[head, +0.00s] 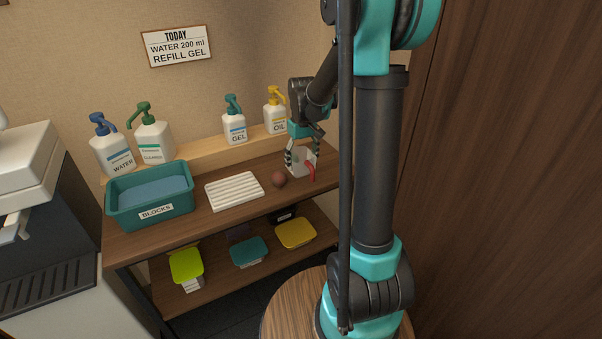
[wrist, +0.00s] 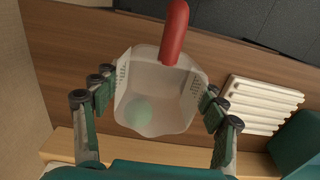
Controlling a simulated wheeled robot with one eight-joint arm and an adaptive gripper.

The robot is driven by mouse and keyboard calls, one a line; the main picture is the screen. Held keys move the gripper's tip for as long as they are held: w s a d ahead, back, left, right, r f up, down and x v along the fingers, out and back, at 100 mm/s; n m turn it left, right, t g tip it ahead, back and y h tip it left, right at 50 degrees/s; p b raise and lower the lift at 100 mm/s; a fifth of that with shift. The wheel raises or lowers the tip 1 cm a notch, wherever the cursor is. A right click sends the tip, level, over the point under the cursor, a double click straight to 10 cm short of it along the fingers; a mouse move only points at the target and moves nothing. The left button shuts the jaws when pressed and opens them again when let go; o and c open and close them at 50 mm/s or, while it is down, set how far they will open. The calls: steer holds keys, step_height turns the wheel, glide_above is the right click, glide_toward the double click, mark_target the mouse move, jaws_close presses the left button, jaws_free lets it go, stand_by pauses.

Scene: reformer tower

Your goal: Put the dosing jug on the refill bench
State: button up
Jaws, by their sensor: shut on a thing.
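The dosing jug (wrist: 160,95) is a translucent white jug with a red handle (wrist: 174,32). In the wrist view it sits between my gripper's two fingers (wrist: 160,108), and a pale green patch shows inside it. In the head view the jug (head: 302,163) is at the right end of the wooden bench (head: 228,220), with its red handle toward the front. My gripper (head: 301,155) is shut on the jug from above and behind. I cannot tell whether the jug's base touches the bench top.
A ribbed white rack (head: 234,190) and a teal blocks bin (head: 150,197) stand further left. Pump bottles, including gel (head: 235,125) and oil (head: 275,112), line the raised back ledge. Lidded tubs (head: 249,251) sit on the lower shelf.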

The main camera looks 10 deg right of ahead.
mark_target(302, 173)
steer(key=shift+f, duration=2.7)
steer(key=o, duration=1.2)
steer(key=shift+f, duration=0.1)
